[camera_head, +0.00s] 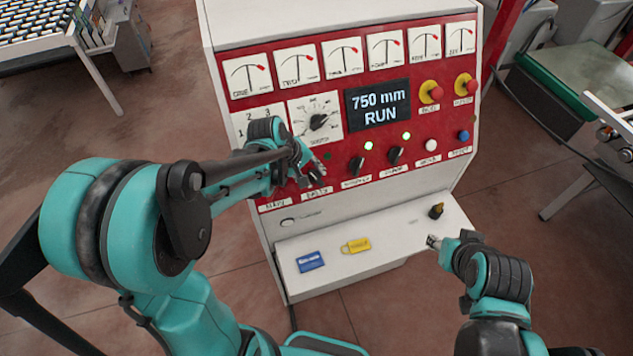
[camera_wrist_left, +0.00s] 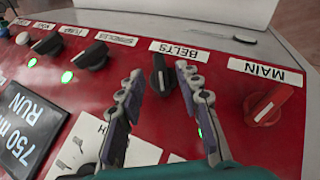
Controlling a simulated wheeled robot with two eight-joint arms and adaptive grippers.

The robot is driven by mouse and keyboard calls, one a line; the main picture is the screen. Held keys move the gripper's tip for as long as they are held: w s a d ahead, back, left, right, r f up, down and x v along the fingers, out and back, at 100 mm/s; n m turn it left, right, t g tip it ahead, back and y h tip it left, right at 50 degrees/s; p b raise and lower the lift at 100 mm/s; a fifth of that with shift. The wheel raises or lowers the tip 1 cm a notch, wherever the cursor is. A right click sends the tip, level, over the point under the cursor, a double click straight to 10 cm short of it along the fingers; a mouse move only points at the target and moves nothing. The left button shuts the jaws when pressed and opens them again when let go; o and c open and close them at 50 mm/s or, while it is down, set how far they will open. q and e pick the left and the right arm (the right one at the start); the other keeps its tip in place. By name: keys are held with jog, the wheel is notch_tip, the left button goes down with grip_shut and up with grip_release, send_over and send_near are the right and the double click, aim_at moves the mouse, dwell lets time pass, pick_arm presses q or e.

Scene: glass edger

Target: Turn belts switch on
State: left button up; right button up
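The black belts switch (camera_wrist_left: 160,76) sits under the BELTS label (camera_wrist_left: 179,51) on the red panel in the left wrist view. My left gripper (camera_wrist_left: 162,78) is open, with one finger on each side of the knob; I cannot tell if they touch it. In the head view my left gripper (camera_head: 310,172) is at the panel's lower left and hides most of the switch. A small lamp (camera_head: 327,157) above that spot looks dark. My right gripper (camera_head: 433,241) is over the lower shelf, away from the switch; its fingers are too small to read.
The red MAIN switch (camera_wrist_left: 266,106) and black SPINDLES switch (camera_wrist_left: 94,56) flank the belts switch. The display (camera_head: 378,106) reads 750 mm RUN. Emergency buttons (camera_head: 437,93) are at upper right. Blue (camera_head: 310,261) and yellow (camera_head: 356,245) tags lie on the shelf.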

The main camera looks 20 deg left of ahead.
aim_at(316, 178)
pick_arm(q)
jog(key=b+x, duration=0.1)
jog(key=x, duration=0.2)
jog(key=shift+a+f, duration=0.1)
jog(key=shift+f, duration=0.05)
jog(key=shift+w+f+b, duration=0.15)
jog(key=shift+f+b, duration=0.1)
jog(key=shift+b, duration=0.1)
jog(key=shift+d, duration=0.2)
pick_arm(e)
notch_tip(316, 178, down, 2)
jog(key=shift+f, duration=0.25)
pick_arm(q)
jog(key=shift+r, duration=0.1)
grip_shut()
